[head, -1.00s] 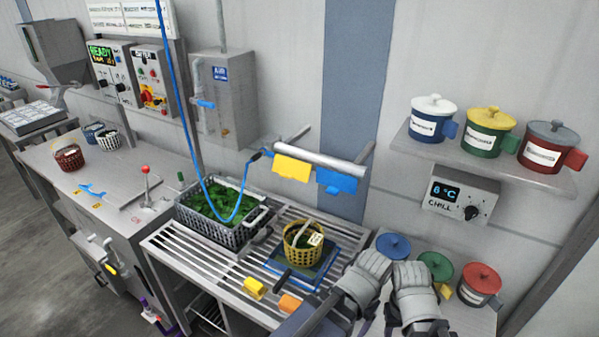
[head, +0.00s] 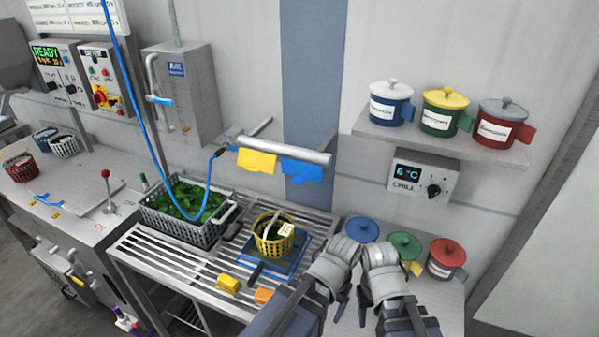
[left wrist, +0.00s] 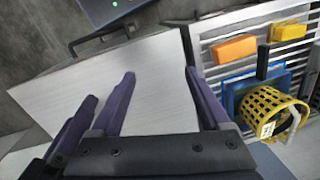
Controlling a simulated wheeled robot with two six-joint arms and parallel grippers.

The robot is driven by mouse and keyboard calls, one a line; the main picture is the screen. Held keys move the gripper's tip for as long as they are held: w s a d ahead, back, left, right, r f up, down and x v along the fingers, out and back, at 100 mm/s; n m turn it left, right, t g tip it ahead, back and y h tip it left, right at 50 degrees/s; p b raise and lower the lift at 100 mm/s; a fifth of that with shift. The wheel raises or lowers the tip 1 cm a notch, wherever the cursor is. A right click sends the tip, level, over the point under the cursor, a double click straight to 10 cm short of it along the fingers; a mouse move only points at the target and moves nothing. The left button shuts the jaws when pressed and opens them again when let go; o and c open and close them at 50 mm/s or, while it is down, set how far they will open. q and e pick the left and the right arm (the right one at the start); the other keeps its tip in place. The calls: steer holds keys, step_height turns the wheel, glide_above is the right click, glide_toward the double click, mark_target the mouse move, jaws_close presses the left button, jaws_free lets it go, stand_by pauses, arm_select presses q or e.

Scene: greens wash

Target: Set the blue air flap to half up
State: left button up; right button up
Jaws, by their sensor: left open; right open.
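The blue air flap (head: 302,170) is on the underside of a grey bar (head: 290,150) on the wall, beside a yellow flap (head: 256,160). Both flaps hang below the bar at similar heights; their exact angle is hard to tell. My right gripper (head: 366,300) is open, low in front of the coloured lids and well below the flap, touching nothing that I can see. My left gripper (left wrist: 160,73) is open and empty in the left wrist view, above a pale surface. In the head view its arm is just left of the right one, its fingers mostly hidden.
A yellow basket (head: 273,240) stands on a blue tray on the slatted rack (head: 160,255). A grey crate of greens (head: 187,212) stands behind, with a blue hose above it. A shelf (head: 440,143) with lidded pots and a chill control box (head: 422,178) are to the right.

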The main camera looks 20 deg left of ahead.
mark_target(297, 183)
stand_by(0.4)
